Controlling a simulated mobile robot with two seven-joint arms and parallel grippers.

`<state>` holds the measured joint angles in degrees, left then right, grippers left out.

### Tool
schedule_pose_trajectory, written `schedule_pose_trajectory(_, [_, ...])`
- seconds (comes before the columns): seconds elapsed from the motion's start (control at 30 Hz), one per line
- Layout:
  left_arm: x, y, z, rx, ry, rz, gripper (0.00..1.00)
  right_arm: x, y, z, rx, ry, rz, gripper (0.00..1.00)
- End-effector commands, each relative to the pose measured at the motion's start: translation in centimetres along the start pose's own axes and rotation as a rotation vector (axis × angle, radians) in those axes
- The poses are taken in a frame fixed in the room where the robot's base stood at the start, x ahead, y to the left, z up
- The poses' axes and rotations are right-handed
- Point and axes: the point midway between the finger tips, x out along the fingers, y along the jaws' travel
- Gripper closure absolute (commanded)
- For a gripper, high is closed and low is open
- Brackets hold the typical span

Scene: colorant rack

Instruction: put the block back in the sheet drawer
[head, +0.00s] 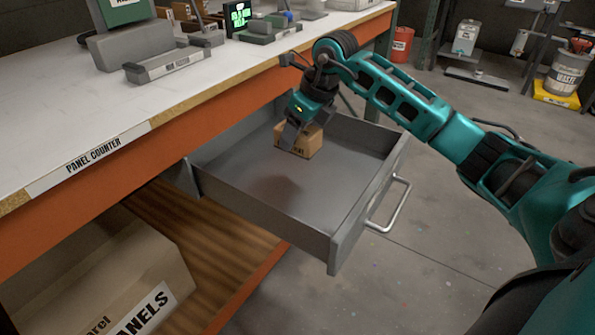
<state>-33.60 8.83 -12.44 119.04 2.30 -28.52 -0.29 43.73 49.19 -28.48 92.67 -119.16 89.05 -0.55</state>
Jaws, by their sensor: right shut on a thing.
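The block (309,147) is a small tan-brown cube with dark print on one side. The sheet drawer (360,208) is grey, pulled open from under the counter, with a metal handle (391,205) on its front. My right gripper (299,136) points down into the drawer and is shut on the block. The block is within the drawer's outline, toward its far side. I cannot tell whether it touches the drawer floor. The rest of the drawer floor looks empty. My left gripper is not in view.
The panel counter (85,140) with an orange front edge runs along the left, with devices and grey trays on it. A cardboard box (110,270) stands on the wooden shelf below. The floor right of the drawer is clear.

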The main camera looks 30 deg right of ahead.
Motion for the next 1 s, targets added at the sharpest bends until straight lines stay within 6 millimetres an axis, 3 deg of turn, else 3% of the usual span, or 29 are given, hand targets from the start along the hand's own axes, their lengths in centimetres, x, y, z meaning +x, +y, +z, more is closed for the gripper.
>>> schedule_pose_trajectory(0.03, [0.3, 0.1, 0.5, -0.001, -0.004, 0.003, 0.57, 1.6, 0.1, -0.8, 0.001, 0.004, 0.003, 0.66])
schedule_pose_trajectory(0.13, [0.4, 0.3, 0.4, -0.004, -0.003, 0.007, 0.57, 3.3, 0.0, -1.4, 0.002, 0.003, 0.002, 0.66])
schedule_pose_trajectory(0.43, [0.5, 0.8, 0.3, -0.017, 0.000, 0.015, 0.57, 5.5, 0.0, -2.3, 0.000, 0.000, 0.001, 0.66])
schedule_pose_trajectory(0.63, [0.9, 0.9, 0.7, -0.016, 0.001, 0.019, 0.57, 8.4, 0.0, -3.5, 0.000, 0.001, 0.002, 0.66])
schedule_pose_trajectory(1.0, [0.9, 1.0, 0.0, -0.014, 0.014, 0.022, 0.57, 8.8, 0.0, -3.7, -0.001, 0.000, 0.000, 0.66])
